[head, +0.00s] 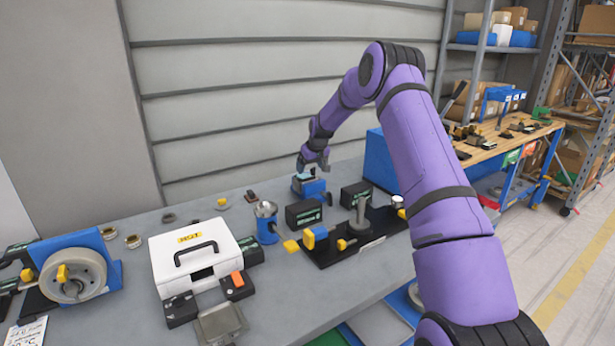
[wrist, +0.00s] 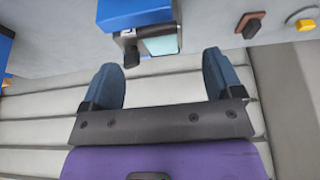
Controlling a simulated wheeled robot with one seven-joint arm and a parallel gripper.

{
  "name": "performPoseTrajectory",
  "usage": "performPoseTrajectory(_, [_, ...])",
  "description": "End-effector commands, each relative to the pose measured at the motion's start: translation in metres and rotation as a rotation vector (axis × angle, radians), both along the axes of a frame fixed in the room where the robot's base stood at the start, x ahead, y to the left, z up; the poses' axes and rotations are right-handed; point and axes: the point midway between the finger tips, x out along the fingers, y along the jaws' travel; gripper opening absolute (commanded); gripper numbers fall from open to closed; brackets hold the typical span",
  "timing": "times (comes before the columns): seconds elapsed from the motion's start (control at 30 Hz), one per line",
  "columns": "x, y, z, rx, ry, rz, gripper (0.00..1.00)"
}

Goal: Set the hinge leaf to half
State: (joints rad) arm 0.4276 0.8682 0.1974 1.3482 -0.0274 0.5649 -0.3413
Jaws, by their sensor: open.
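The hinge is a small blue block (head: 311,189) at the back of the grey bench, near the wall. A pale teal leaf (head: 306,176) shows on top of it. In the wrist view the blue block (wrist: 135,14) is at the top middle, with the teal leaf (wrist: 160,45) in a metal frame and a dark knob (wrist: 131,57) beside it. My gripper (head: 313,166) is just above the hinge. In the wrist view my gripper (wrist: 162,75) is open, its fingers apart and empty, with the leaf beyond the gap. The leaf's exact angle is hard to tell.
A dark box (head: 303,213) and a blue cup stand (head: 266,224) are in front of the hinge. A black fixture (head: 345,241) with a grey post lies to the right front. A white case (head: 195,256) stands left. The panelled wall (head: 280,100) is close behind.

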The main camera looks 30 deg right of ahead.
Motion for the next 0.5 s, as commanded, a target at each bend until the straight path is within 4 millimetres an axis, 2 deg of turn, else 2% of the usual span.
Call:
performPoseTrajectory(0.03, [0.003,0.0,-0.01,0.001,0.002,0.0,0.86])
performPoseTrajectory(0.2, [0.013,0.0,-0.033,0.001,0.002,0.0,0.86])
performPoseTrajectory(0.5, [0.02,0.001,-0.049,0.0,0.0,0.0,0.86])
